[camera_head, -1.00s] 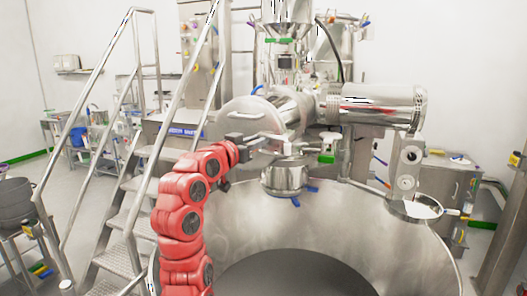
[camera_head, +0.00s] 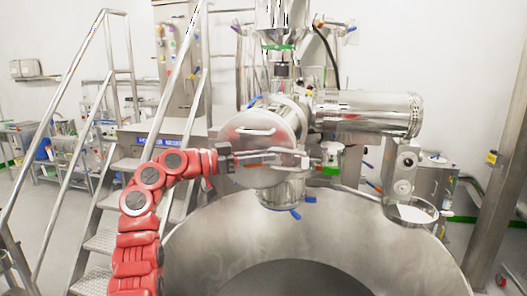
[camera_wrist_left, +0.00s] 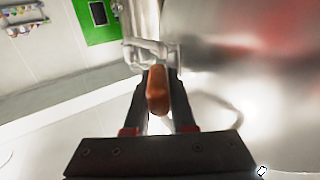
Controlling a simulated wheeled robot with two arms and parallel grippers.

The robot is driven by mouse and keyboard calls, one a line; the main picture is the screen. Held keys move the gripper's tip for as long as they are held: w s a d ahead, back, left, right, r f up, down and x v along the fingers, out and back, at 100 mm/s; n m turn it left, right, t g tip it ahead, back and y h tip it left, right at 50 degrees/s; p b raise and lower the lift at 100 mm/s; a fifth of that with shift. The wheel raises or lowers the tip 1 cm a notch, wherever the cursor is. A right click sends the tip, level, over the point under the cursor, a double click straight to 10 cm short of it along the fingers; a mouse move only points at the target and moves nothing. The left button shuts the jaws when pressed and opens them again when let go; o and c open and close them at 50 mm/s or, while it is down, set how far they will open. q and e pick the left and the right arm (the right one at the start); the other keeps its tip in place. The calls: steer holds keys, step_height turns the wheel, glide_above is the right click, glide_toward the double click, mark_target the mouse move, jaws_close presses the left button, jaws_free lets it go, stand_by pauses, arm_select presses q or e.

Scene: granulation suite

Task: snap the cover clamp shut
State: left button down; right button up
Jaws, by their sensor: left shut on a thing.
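The round steel cover (camera_head: 262,121) closes the near end of the horizontal steel mill body, and its bar handle shows at its upper part. My left gripper (camera_head: 304,160) reaches across the lower front of the cover. In the left wrist view the left gripper (camera_wrist_left: 157,84) is shut on the orange-brown grip (camera_wrist_left: 157,92) of the cover clamp. The clamp's steel part (camera_wrist_left: 150,50) shows just beyond the fingertips, beside the shiny cover surface (camera_wrist_left: 250,85). I cannot tell in either view whether the clamp is latched. My right gripper is out of view.
A large open steel bowl (camera_head: 390,240) lies below the mill. A metal stair with handrails (camera_head: 110,240) stands left, close to my left arm. A steel cylinder (camera_head: 365,115) extends right of the cover. A green-fronted part (camera_head: 331,158) is just right of the gripper.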

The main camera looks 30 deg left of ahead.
arm_select(q)
steer(key=shift+w+m+g+h+p, duration=0.1)
steer(key=shift+m+g+h+p, duration=0.2)
steer(key=shift+m+g+h, duration=0.15)
steer(key=shift+a, duration=0.1)
steer(key=c, duration=0.8)
jaws_free()
steer(key=shift+o, duration=0.2)
